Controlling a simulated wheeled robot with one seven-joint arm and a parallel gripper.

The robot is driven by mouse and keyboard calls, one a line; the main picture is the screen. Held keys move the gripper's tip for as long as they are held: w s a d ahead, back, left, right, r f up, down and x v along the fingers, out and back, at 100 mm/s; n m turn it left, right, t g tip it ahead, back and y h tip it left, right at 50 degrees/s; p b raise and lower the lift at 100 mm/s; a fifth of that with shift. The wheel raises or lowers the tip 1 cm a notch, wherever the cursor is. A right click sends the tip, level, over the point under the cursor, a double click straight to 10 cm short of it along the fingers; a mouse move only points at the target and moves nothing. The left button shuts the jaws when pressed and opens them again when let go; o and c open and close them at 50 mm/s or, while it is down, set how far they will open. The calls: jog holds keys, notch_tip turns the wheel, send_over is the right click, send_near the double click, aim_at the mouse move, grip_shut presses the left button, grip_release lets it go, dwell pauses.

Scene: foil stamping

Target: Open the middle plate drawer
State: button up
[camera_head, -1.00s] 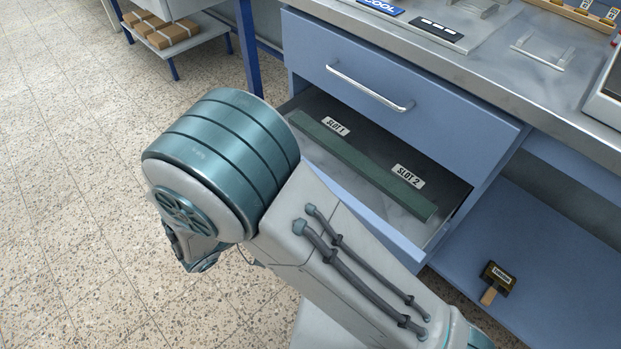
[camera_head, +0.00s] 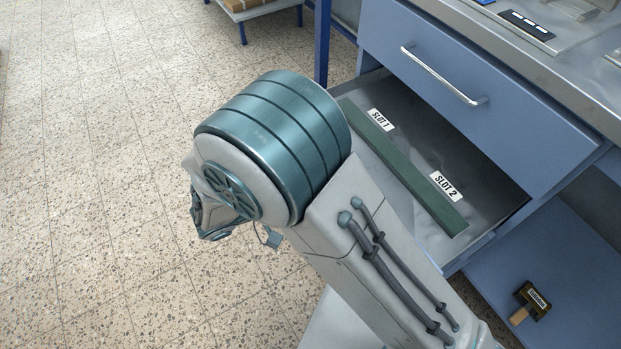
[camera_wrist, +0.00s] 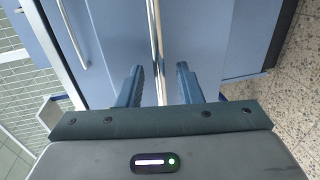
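The plate drawer (camera_head: 490,192) below the top drawer stands pulled out in the head view. Inside it are a green divider strip (camera_head: 405,168) and labels reading SLOT 1 (camera_head: 379,120) and SLOT 2 (camera_head: 446,187). My arm hides its front face and handle there. In the wrist view, my gripper (camera_wrist: 160,72) has its two fingers apart, with a metal bar handle (camera_wrist: 155,35) running between them against a blue front. Clear gaps show on both sides of the bar. The gripper is hidden in the head view.
The top drawer (camera_head: 470,85) is shut, with a bar handle (camera_head: 440,75). A wooden-handled stamp or brush (camera_head: 531,302) lies on the lower shelf at right. The metal worktop (camera_head: 540,60) is above. The speckled floor (camera_head: 100,180) at left is clear.

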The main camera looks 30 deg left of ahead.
jog(key=p+v, duration=0.2)
jog(key=v, duration=1.1)
jog(key=shift+s+a, duration=0.25)
jog(key=shift+s, duration=0.05)
jog(key=w+d+r+m+g+p, duration=0.3)
jog(key=w+d+r+g+p, duration=0.35)
jog(key=d+r, duration=0.3)
jog(key=w+d+r+m+g+p, duration=0.2)
jog(key=w+d+r+g+p, duration=0.4)
jog(key=d+r, duration=0.4)
jog(key=s+d+r+m+t+y+p, duration=0.1)
jog(key=d+r+m+y+p, duration=0.5)
jog(key=d+r+p, duration=0.6)
jog(key=d+r+t+y, duration=0.1)
jog(key=d+r+y, duration=0.1)
jog(key=d+r, duration=0.3)
jog(key=shift+s+d+r+m+p, duration=0.2)
jog(key=shift+s+d+m+p, duration=0.15)
jog(key=shift+d, duration=1.7)
